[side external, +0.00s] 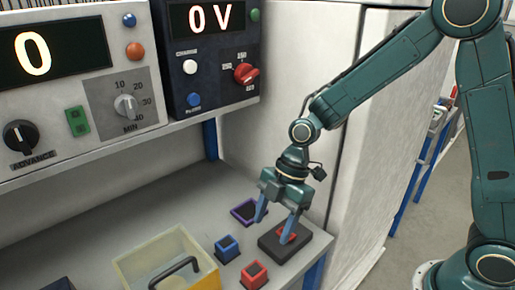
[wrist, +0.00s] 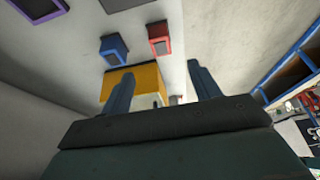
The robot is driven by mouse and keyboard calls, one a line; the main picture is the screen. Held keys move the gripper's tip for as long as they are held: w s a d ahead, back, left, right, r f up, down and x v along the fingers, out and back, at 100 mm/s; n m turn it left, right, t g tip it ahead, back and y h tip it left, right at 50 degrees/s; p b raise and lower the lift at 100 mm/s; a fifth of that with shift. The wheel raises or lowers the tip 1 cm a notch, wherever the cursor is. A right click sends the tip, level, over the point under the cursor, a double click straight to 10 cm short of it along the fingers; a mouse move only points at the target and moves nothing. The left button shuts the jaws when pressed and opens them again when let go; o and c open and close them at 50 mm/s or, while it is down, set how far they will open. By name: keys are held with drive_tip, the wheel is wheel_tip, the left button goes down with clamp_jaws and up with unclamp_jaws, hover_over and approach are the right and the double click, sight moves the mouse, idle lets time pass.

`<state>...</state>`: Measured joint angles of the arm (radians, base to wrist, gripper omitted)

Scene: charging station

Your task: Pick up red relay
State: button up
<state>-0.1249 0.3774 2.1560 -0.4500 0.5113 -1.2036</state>
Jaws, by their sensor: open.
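A small red piece (side external: 292,237), which looks like the red relay, sits on a dark block (side external: 268,246) near the right end of the bench in the side view. My gripper (side external: 272,231) points down there with its blue fingers spread apart and nothing seen between them. The right finger overlaps the red piece and hides part of it; I cannot tell whether they touch. The left finger is beside the block, near a purple-rimmed tray. In the wrist view my gripper (wrist: 160,90) is also open, and I cannot make out the red piece.
The purple-rimmed tray (side external: 239,214) lies behind. A yellow bin (side external: 136,272) with a dark handle stands front left. Control panels (side external: 205,45) overhang the bench. A pale wall is at right.

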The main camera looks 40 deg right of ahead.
sight(255, 269)
drive_tip(key=shift+x, duration=4.15)
drive_tip(key=shift+a+f, duration=0.15)
drive_tip(key=shift+x, duration=2.55)
drive_tip(key=shift+a, duration=0.2)
drive_tip(key=c, duration=1.1)
